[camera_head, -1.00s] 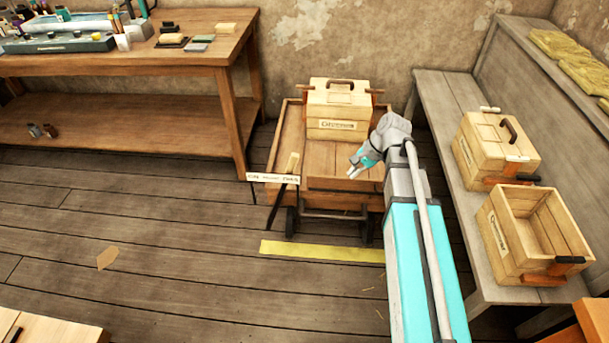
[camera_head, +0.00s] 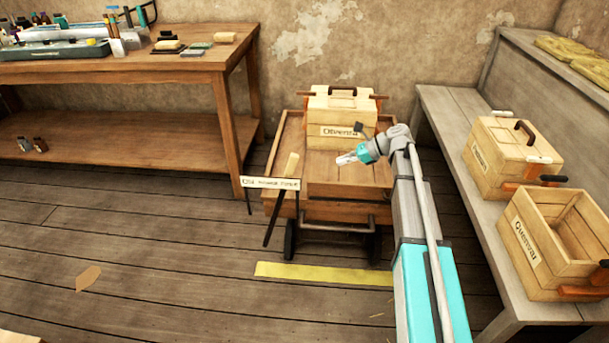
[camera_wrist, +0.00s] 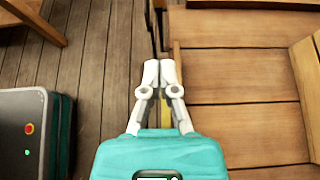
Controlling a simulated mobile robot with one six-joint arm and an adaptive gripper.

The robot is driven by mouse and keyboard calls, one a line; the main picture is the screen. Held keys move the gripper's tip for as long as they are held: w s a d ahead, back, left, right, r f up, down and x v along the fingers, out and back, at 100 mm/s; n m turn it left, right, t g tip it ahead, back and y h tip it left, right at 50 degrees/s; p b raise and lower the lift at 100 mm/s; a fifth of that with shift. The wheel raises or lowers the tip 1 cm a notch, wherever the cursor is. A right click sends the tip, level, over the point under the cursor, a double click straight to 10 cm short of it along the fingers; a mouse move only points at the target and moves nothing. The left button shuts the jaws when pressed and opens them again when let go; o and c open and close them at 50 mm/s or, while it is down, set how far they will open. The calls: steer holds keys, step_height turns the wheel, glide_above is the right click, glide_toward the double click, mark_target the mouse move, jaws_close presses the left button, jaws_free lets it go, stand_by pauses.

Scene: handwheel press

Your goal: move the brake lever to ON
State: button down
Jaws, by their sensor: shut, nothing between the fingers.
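The brake lever (camera_head: 293,163) is a dark rod with a pale wooden grip, at the front left corner of the wooden cart (camera_head: 347,208). It leans, its top to the right, and rises behind a white label plate (camera_head: 262,184). The plate seems to read ON at its left end; the rest is too small to read surely. My gripper (camera_head: 342,160) is over the cart bed, right of the lever's grip and apart from it, pointing left. In the wrist view my gripper's fingertips (camera_wrist: 159,73) are together and empty; dark thin parts beyond them are unclear.
A lidded crate (camera_head: 342,112) stands at the back of the cart. A workbench (camera_head: 205,60) is at the left. A grey bench (camera_head: 448,110) with two crates is at the right. A yellow floor strip (camera_head: 320,275) lies before the cart; floor to its left is mostly clear.

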steer(key=shift+w, duration=0.1)
stand_by(0.4)
steer(key=a+r+b+x, duration=0.1)
steer(key=r+b+x, duration=0.1)
steer(key=x, duration=1.1)
steer(key=shift+r+b, duration=0.25)
steer(key=shift+b, duration=0.6)
steer(key=shift+a, duration=0.1)
steer(key=shift+r, duration=0.1)
